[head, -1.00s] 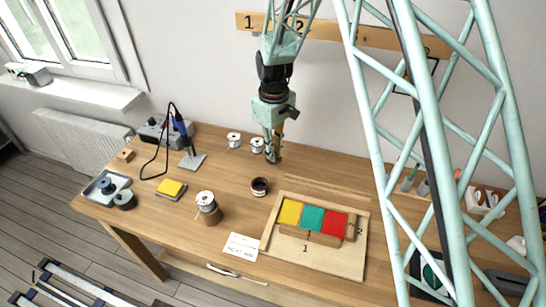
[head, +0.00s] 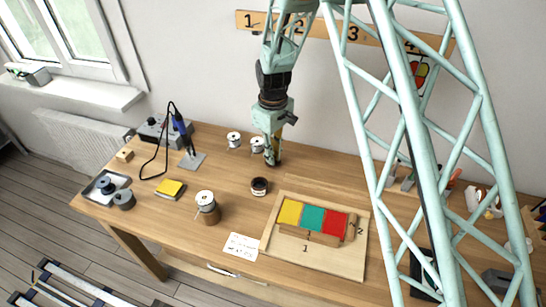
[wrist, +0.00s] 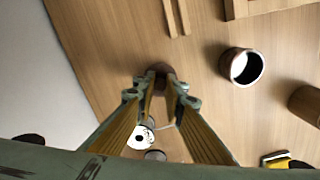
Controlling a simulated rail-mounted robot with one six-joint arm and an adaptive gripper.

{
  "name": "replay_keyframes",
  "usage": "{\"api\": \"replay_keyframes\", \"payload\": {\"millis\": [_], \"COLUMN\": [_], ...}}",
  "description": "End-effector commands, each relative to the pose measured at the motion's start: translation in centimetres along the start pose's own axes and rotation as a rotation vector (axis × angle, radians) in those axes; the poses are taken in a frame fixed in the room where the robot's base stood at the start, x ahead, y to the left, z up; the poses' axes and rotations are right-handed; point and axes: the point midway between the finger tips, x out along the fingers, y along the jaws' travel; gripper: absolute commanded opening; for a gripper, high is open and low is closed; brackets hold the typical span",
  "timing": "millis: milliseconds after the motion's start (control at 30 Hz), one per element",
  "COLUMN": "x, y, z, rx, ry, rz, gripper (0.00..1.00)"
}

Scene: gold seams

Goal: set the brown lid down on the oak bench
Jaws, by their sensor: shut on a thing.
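The brown lid (wrist: 160,69) shows as a small dark brown piece between my fingertips in the wrist view. In the head view the lid (head: 275,162) is at the lower end of my gripper (head: 272,154), mostly hidden by the fingers. My gripper (wrist: 159,88) is shut on it and points down over the back part of the oak bench (head: 230,175). The lid is at or very close to the bench top; I cannot tell whether it touches.
Two white spools (head: 234,139) stand just left of my gripper, one very near it. A board with yellow, green and red pieces (head: 318,258) lies at front right. A soldering stand (head: 192,160) is farther left. Bare wood lies between the gripper and the jar.

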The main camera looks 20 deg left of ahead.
Motion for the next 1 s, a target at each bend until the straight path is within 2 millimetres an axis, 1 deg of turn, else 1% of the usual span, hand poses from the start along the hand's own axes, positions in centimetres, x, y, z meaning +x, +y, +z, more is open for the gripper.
{"api": "replay_keyframes", "payload": {"millis": [500, 533, 667, 1000], "x": [0.50, 0.51, 0.45, 0.40], "y": [0.01, 0.01, 0.00, 0.01], "z": [-0.01, -0.02, -0.02, -0.01], "rx": [0.000, 0.000, 0.000, 0.000], "ry": [0.000, 0.000, 0.000, 0.000], "rz": [0.000, 0.000, 0.000, 0.000], "gripper": [0.03, 0.11, 0.23, 0.24]}}
